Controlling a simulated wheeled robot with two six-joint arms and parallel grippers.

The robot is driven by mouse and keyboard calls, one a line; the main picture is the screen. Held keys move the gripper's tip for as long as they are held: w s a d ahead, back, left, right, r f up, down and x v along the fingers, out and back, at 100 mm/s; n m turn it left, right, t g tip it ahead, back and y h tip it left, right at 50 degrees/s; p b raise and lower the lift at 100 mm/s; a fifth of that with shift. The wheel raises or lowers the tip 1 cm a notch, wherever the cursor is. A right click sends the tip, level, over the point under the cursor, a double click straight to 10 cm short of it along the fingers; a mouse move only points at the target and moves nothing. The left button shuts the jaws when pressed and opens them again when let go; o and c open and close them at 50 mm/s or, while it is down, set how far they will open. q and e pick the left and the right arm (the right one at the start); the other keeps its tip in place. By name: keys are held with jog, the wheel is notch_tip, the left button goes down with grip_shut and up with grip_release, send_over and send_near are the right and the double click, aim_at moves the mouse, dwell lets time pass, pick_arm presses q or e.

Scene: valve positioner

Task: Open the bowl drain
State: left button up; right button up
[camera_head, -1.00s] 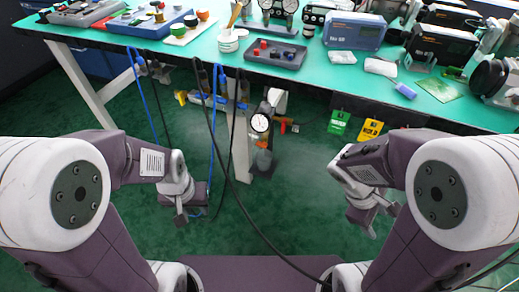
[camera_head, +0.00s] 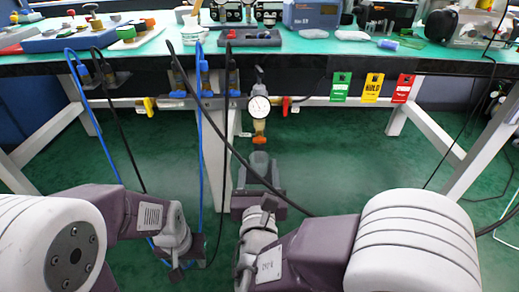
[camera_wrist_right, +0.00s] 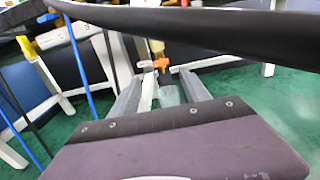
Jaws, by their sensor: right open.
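A round white pressure gauge (camera_head: 259,106) hangs under the bench edge. Below it is an amber bowl (camera_head: 259,125) with an orange drain piece (camera_head: 259,140) at its bottom. My right gripper (camera_head: 262,165) is just below the drain in the head view. In the right wrist view its two fingers (camera_wrist_right: 160,88) are apart, with nothing held between them. The orange drain (camera_wrist_right: 155,65) shows beyond the fingertips there, under the amber bowl (camera_wrist_right: 157,46). My left gripper (camera_head: 188,258) is low at the left, away from the bowl; its fingers are not clear.
A black cable (camera_head: 222,140) hangs close to my right gripper, and a thick dark band crosses the top of the wrist view. Blue hoses (camera_head: 199,150) hang to the left. Green, yellow and red tags (camera_head: 371,88) hang at the right. Bench legs (camera_head: 447,150) stand either side.

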aim_at(259, 142)
jog(key=w+p, duration=0.4)
jog(key=w, duration=0.4)
jog(key=shift+w, duration=0.4)
jog(key=shift+c, duration=0.3)
grip_shut()
